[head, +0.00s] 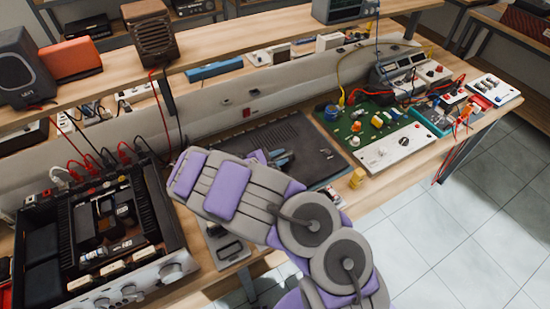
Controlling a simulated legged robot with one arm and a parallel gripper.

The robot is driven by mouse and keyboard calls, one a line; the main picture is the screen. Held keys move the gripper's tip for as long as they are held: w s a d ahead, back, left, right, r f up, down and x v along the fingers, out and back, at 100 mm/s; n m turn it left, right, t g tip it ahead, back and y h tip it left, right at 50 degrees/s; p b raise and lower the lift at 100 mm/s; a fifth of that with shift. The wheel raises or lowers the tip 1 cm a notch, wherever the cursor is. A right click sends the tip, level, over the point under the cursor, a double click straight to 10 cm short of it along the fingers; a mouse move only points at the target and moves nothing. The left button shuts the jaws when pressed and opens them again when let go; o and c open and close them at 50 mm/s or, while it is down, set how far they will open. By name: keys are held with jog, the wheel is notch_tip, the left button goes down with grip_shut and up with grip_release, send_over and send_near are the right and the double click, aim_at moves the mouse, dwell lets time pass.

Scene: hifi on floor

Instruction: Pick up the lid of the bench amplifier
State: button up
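The bench amplifier (40,240) stands open on the workbench at the lower left, with its inner boards, black side fins and front knobs showing. A flat dark panel with vent slots (312,150), which looks like its lid, lies flat on the bench to the right of the amplifier. My purple and grey arm reaches across from the lower right and covers the panel's near left part. Small blue-grey parts show on or above the panel beside my arm; I cannot tell if they are tools or my gripper's fingers. No gripper fingertips are clearly visible.
A green circuit board (346,127) with a white front panel (395,147) and wired instruments stand right of the dark panel. A shelf (230,50) with speakers runs above the bench. Tiled floor (470,240) is clear at right.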

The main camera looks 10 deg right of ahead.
jog(key=shift+x, duration=1.15)
jog(key=shift+s+r, duration=0.15)
jog(key=shift+r, duration=0.05)
jog(key=shift+a, duration=0.1)
jog(key=shift+a, duration=0.25)
jog(key=c, duration=0.3)
jog(key=shift+c, duration=0.8)
jog(key=shift+d, duration=0.15)
grip_shut()
jog(key=shift+d+r, duration=0.1)
notch_tip(320, 180, up, 10)
jog(key=p, duration=0.2)
jog(key=shift+p, duration=0.35)
